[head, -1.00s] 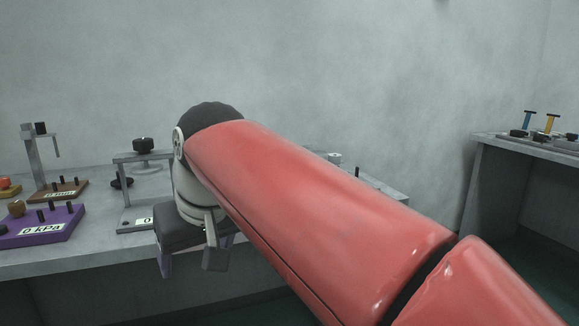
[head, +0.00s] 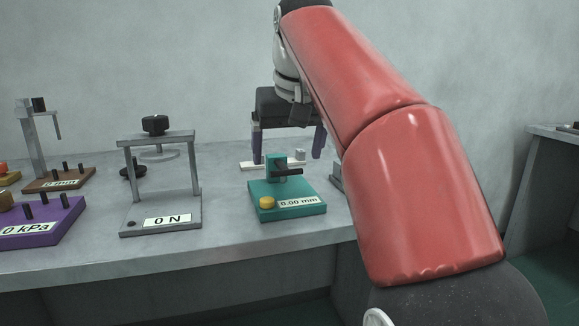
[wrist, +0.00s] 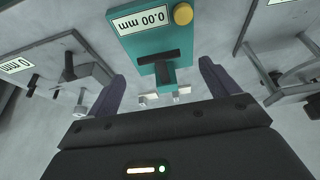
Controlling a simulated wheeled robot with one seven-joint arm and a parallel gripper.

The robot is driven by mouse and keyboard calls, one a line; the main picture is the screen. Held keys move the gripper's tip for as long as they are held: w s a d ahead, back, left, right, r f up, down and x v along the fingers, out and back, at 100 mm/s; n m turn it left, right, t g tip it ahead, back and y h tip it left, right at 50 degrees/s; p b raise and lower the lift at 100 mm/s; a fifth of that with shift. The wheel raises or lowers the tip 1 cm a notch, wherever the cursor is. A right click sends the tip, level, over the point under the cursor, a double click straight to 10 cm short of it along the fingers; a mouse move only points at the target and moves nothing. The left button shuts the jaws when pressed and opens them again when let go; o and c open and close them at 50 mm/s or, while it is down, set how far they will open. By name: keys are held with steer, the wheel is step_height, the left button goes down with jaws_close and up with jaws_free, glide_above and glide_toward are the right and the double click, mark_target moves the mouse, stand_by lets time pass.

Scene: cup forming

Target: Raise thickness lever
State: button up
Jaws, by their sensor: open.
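The thickness gauge is a teal block (head: 308,208) with a "0.00 mm" label and a yellow knob (head: 267,202). A dark lever bar (head: 287,170) sits on its teal post, and it also shows in the wrist view (wrist: 157,57). My gripper (head: 288,148) is open and empty, pointing down above and behind the gauge. In the wrist view my gripper (wrist: 163,76) has one purple finger to each side of the lever's line, apart from it. I cannot tell the exact height gap.
A grey press frame (head: 160,215) labelled "0 N" stands to the left, with a purple "0 kPa" block (head: 42,222) and a brown-based stand (head: 60,180) farther left. A small white piece (head: 299,154) is near my fingers. Bare bench lies between the press and gauge.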

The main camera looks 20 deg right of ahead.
mark_target(281, 172)
steer(key=shift+b+x, duration=0.3)
steer(key=shift+x, duration=1.1)
steer(key=c, duration=1.4)
steer(key=shift+r, duration=0.15)
